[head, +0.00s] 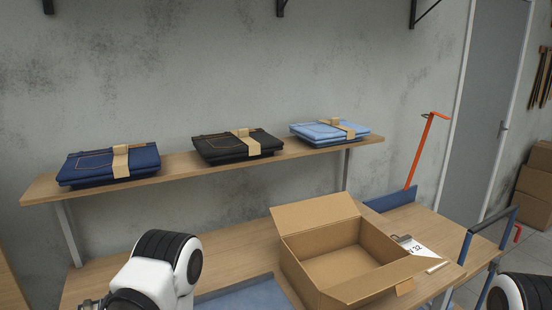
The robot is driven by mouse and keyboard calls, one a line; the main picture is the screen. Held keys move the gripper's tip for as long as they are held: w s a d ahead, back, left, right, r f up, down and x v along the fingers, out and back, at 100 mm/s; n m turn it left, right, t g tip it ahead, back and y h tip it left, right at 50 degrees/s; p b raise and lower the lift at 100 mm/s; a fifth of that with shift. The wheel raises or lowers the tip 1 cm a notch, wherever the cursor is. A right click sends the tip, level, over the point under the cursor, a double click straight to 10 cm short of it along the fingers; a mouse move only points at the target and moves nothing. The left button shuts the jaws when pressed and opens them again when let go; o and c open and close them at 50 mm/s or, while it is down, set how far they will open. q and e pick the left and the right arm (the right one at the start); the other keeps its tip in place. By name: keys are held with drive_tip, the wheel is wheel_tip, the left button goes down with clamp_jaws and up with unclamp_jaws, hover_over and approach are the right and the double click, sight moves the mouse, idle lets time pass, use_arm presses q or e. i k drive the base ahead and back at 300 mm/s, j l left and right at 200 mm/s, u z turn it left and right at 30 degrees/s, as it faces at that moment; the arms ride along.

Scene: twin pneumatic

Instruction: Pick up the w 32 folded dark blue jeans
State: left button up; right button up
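Folded dark blue jeans (85,168) lie in a stack at the left end of the wall shelf, with a tan paper band around them. Black folded jeans (215,147) lie mid-shelf and light blue folded jeans (310,131) lie at the right end, both banded. No size marking is readable on the bands. A clipboard with a white card (425,252) ending in "32" lies beside the box, partly hidden by it. Only links of my arms show, at the bottom left and bottom right. Neither gripper can be made out, and nothing touches the jeans.
An open, seemingly empty cardboard box (330,278) stands on the wooden table (240,258) below the shelf (185,168). A flat blue surface (245,293) lies left of the box. A blue item with an orange upright handle (420,155) stands behind right. Stacked cartons (535,190) are far right.

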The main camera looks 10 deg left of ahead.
sight(116, 164)
drive_tip(key=k+j+u, duration=0.1)
drive_tip(key=u, duration=1.2)
